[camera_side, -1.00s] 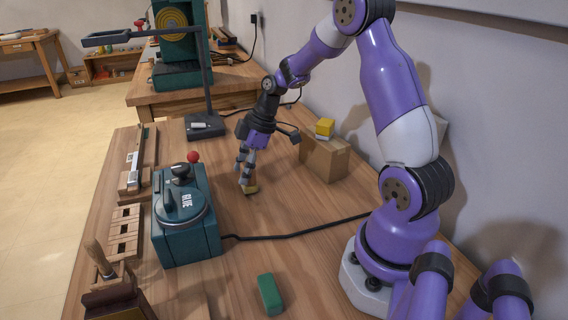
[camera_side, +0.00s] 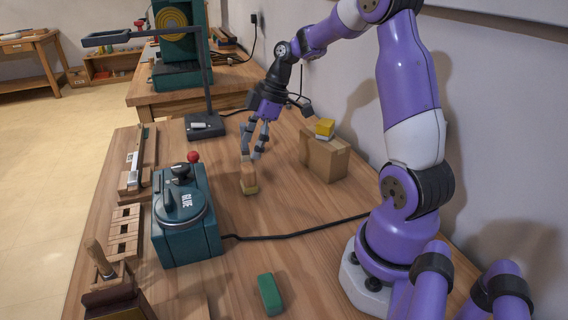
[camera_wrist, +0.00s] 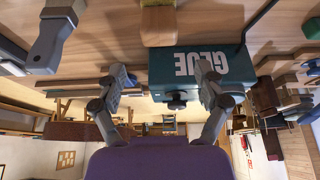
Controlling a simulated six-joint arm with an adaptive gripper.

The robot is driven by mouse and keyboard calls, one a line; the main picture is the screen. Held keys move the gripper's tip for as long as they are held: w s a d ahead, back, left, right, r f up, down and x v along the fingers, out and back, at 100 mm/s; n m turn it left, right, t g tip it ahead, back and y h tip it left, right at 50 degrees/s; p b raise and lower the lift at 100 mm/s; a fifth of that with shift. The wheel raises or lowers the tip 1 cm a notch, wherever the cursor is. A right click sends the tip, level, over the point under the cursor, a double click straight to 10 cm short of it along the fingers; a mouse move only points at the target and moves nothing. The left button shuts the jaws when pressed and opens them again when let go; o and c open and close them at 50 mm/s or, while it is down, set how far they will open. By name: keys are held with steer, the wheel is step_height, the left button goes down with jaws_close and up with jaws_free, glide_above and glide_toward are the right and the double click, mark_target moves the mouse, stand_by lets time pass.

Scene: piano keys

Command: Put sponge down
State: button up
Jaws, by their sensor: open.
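A small tan block with a yellowish lower part (camera_side: 249,179), which looks like the sponge, stands on the wooden bench (camera_side: 262,225) right of the teal glue machine. In the wrist view, the block (camera_wrist: 158,25) shows at the top centre, beyond the fingertips. My gripper (camera_side: 252,155) is just above the block in the side view, pointing down. In the wrist view, my gripper (camera_wrist: 162,73) has its two fingers wide apart with nothing between them. I cannot tell whether a fingertip still touches the block.
The teal glue machine (camera_side: 185,222) with a red knob stands left of the block. A cardboard box (camera_side: 326,160) with a yellow block (camera_side: 325,127) on top is to the right. A green block (camera_side: 270,294) lies in front. A black cable (camera_side: 300,232) crosses the bench.

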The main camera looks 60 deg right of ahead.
steer(key=v, duration=0.5)
steer(key=s+a+r+m+h, duration=0.2)
steer(key=s+a+r+m, duration=0.15)
steer(key=a, duration=0.75)
steer(key=s+a+m+t+h, duration=0.1)
steer(key=s+a+m+t, duration=0.1)
steer(key=s+m, duration=0.3)
steer(key=shift+s+a+f, duration=0.4)
steer(key=shift+s+a, duration=0.2)
steer(key=shift+s, duration=0.2)
